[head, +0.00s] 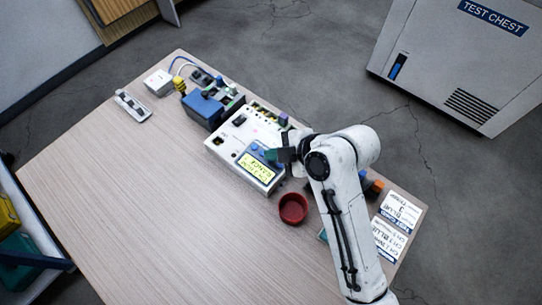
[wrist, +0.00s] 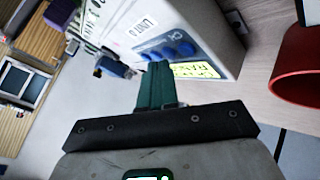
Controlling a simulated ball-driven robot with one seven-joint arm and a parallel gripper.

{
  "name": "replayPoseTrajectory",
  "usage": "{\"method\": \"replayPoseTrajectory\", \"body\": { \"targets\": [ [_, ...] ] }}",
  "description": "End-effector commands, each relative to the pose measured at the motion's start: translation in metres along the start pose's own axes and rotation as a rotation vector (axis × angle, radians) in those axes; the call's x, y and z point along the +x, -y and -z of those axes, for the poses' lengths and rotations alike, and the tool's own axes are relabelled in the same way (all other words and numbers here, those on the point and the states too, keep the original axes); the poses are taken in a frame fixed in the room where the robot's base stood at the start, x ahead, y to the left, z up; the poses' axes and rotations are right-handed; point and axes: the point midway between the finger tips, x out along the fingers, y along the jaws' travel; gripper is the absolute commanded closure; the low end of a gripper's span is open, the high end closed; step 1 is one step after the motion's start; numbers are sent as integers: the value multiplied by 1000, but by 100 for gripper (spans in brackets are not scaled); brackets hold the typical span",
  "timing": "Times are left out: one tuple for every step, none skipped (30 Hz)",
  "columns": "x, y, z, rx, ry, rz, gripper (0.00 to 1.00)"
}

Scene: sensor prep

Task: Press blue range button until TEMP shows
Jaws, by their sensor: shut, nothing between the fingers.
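The white instrument box (head: 233,136) stands on the table with a lit yellow-green display (head: 256,168). The display text is upside down in the head view; it seems to include "CH 3" and "RANGE", and I cannot make out TEMP. In the wrist view, a row of blue buttons (wrist: 168,52) sits beside the display (wrist: 195,70). My gripper (head: 271,155) is shut and empty, its green fingers (wrist: 154,72) close to the buttons and display. I cannot tell whether the tips touch a button. The arm hides part of the box's right side.
A red bowl (head: 293,208) stands just in front of the box. A blue device (head: 206,106), a white box (head: 159,82) and a small switch strip (head: 132,106) lie toward the back left. Printed cards (head: 398,213) lie at the right edge. The table's left and front are clear.

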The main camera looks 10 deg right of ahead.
Motion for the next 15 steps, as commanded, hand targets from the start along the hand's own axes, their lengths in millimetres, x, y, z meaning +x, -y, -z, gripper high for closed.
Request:
{"method": "replayPoseTrajectory", "body": {
  "targets": [
    [1,1,-1,0,0,0,100],
    [1,1,-1,0,0,0,100],
    [1,1,-1,0,0,0,100],
    [2,1,-1,0,0,0,100],
    [2,1,-1,0,0,0,100],
    [2,2,-2,0,0,0,100],
    [2,2,-2,0,0,0,100],
    [3,2,-2,0,0,0,100],
    [3,2,-2,0,0,0,100],
    [3,2,-2,0,0,0,100],
    [3,3,-2,0,0,0,100],
    [4,3,-3,0,0,0,100],
    [4,3,-3,0,0,1,100],
    [4,3,-3,0,0,1,100],
    [4,4,-3,0,0,1,100]
  ]
}}
